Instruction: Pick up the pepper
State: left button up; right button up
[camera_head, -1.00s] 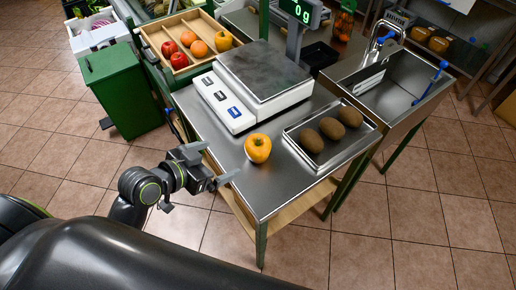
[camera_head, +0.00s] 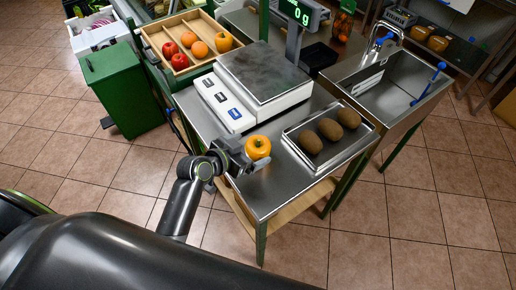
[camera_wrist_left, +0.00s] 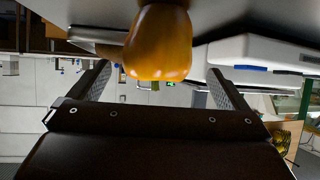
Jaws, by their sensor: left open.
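The orange-yellow pepper (camera_head: 258,147) stands on the metal table (camera_head: 238,190), in front of the scale and left of the tray. My left gripper (camera_head: 248,160) is at its near left side, low over the table top. In the left wrist view, which looks upside down, the pepper (camera_wrist_left: 160,45) shows between the tips of the two open fingers (camera_wrist_left: 160,76). A gap shows on each side of it, so the fingers do not grip it. The far side of the pepper is hidden. My right gripper is not in view.
A scale (camera_head: 230,113) reading 0 g stands behind the pepper. A metal tray (camera_head: 338,158) with several brown oval items lies to its right, near a sink (camera_head: 390,92). A wooden crate (camera_head: 165,66) of fruit is at the back left. The table's front corner is clear.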

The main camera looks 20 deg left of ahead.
pick_arm(q)
jog(key=shift+p+x, duration=0.45)
jog(key=shift+x, duration=1.8)
jog(key=shift+s+f, duration=0.15)
jog(key=c, duration=1.1)
